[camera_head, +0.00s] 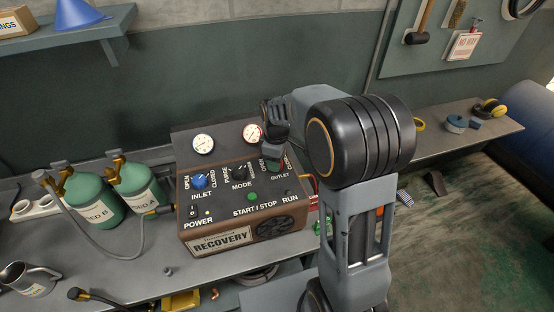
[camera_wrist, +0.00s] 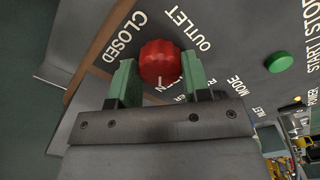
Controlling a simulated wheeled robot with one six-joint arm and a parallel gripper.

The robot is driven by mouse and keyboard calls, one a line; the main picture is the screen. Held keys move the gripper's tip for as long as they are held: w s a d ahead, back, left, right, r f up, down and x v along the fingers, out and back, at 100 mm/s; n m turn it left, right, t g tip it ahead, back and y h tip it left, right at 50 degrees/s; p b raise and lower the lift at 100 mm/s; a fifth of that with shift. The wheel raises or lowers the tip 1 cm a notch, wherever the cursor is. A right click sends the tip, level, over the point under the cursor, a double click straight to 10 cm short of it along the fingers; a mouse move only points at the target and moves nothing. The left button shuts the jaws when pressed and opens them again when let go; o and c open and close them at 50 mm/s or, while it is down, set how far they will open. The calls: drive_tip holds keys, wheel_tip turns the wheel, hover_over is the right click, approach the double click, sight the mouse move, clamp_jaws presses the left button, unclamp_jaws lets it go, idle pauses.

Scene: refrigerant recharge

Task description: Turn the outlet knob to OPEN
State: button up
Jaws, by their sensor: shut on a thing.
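The red outlet knob (camera_wrist: 160,62) is on the dark panel of the recovery machine (camera_head: 222,238), at the panel's right side in the head view. In the wrist view the green fingers of my gripper (camera_wrist: 158,70) stand on either side of the knob and are shut on it. CLOSED shows to the knob's upper left and OUTLET to its upper right. The OPEN label is mostly hidden behind my gripper. A small white mark shows near the knob's lower edge, but I cannot tell its exact pointing. In the head view my gripper (camera_head: 273,158) mostly hides the knob.
The blue inlet knob (camera_head: 200,181), black mode knob (camera_head: 239,173) and green start/stop button (camera_head: 252,196) share the panel. Two gauges (camera_head: 203,143) stand behind. Green tanks (camera_head: 134,186) and a grey hose (camera_head: 84,238) are at the left. Free bench (camera_head: 130,275) lies in front.

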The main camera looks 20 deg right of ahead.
drive_tip(key=shift+n, duration=0.3)
idle(0.4)
drive_tip(key=o, duration=0.9)
wheel_tip(320, 180, up, 14)
drive_tip(key=shift+f, duration=0.1)
idle(0.4)
